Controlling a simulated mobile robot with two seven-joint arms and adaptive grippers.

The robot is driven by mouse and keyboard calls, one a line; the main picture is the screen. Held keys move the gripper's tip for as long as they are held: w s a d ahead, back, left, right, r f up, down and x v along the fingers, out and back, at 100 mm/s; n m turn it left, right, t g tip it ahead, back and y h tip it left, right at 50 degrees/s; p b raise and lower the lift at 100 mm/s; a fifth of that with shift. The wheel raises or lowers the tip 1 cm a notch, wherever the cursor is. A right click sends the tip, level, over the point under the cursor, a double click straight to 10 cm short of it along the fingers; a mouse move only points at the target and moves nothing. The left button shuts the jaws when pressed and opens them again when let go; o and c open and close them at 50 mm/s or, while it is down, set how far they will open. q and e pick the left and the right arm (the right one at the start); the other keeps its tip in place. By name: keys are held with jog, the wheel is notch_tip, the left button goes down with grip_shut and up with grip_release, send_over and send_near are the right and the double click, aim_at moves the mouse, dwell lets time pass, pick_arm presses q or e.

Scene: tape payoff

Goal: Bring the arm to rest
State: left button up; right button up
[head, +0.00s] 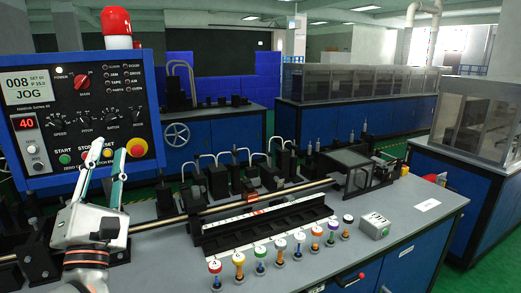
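My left gripper (107,156) is raised at the left of the head view, in front of the lower part of the control panel. Its two fingers point up and stand apart, with nothing seen between them. The fingertips overlap the panel's button row in the picture; I cannot tell whether they touch it. The control panel (103,95) has a display reading JOG, several knobs, a green START button (64,158) and a large red emergency button on yellow (137,148). My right gripper is not in view.
A grey-topped bench (400,215) carries a long rod, a black trough (265,230) and several colour-topped pegs along the front. A small grey box (375,226) stands at the right. A red lamp (116,22) tops the panel. Blue cabinets with clear covers (360,83) stand behind.

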pick_arm(q)
jog(key=s+d+f+m+h, duration=0.1)
jog(key=s+d+m+h, duration=0.2)
jog(key=d+m+h, duration=0.5)
jog(key=s+d+f+m+h, duration=0.2)
jog(key=s+d+m+h, duration=0.3)
jog(key=m, duration=0.6)
notch_tip(320, 180, down, 7)
jog(key=d+m+g+h, duration=0.2)
jog(key=m+g+h, duration=0.25)
jog(key=m, duration=0.35)
jog(key=s+a+f+m+g+y, duration=0.1)
jog(key=a+f+m+g+y, duration=0.2)
jog(key=f, duration=0.9)
jog(key=a+f+m+g+y, duration=0.1)
jog(key=f+m+g+y, duration=0.35)
jog(key=f, duration=0.85)
jog(key=s+a+f+g+y, duration=0.3)
jog(key=s+a+f+y, duration=0.25)
jog(key=a, duration=0.35)
jog(key=s+a+f+g+y, duration=0.3)
jog(key=s+a+f+y, duration=0.3)
jog(key=a, duration=0.3)
jog(key=d+f+n+t+h, duration=0.3)
jog(key=d+f+h, duration=0.4)
jog(key=d+f, duration=0.7)
notch_tip(320, 180, down, 2)
jog(key=shift+f, duration=0.25)
